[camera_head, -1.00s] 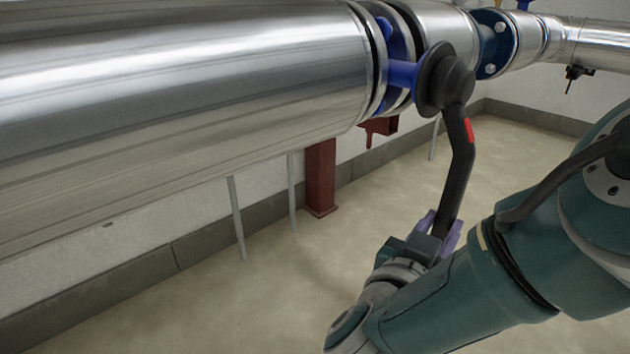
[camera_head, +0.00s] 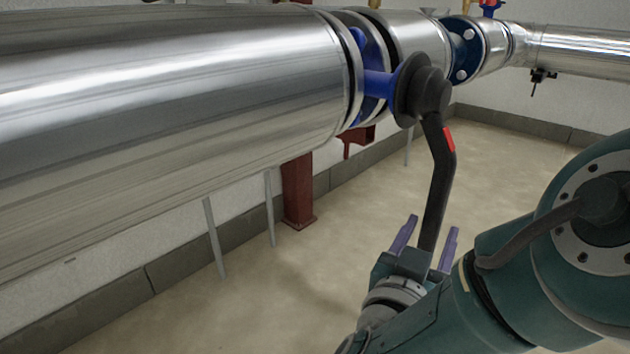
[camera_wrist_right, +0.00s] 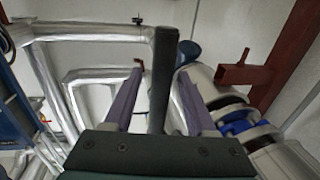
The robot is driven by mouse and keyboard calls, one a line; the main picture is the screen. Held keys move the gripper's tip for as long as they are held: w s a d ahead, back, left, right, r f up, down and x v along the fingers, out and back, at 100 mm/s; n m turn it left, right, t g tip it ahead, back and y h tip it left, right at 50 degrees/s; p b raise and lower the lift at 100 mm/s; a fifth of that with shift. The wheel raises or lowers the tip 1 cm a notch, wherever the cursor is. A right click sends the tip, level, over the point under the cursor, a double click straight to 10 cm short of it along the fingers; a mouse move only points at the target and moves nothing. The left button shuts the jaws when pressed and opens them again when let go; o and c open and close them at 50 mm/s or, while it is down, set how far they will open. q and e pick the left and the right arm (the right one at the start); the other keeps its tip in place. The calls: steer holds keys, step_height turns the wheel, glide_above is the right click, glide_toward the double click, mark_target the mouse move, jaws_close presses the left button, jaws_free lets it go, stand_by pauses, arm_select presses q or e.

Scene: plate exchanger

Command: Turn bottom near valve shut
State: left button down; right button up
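The near valve has a black lever handle (camera_head: 438,180) with a red mark. It hangs down, slightly tilted, from a round black hub (camera_head: 424,90) on a blue stem (camera_head: 380,82) at the large silver pipe. My right gripper (camera_head: 428,236) is open, with its purple fingers on either side of the handle's lower end and gaps showing. My left gripper is not in view.
The large silver pipe (camera_head: 160,110) fills the upper left. A dark red support post (camera_head: 297,190) and thin grey rods (camera_head: 215,238) stand below it. A blue flange (camera_head: 466,48) sits farther along. The beige floor (camera_head: 330,270) below is open.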

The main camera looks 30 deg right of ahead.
steer(key=shift+a, duration=0.1)
steer(key=shift+s+a+r, duration=0.1)
steer(key=shift+a, duration=0.1)
steer(key=p+v, duration=0.1)
steer(key=v, duration=0.8)
steer(key=shift+s+a, duration=0.1)
steer(key=shift+s, duration=0.05)
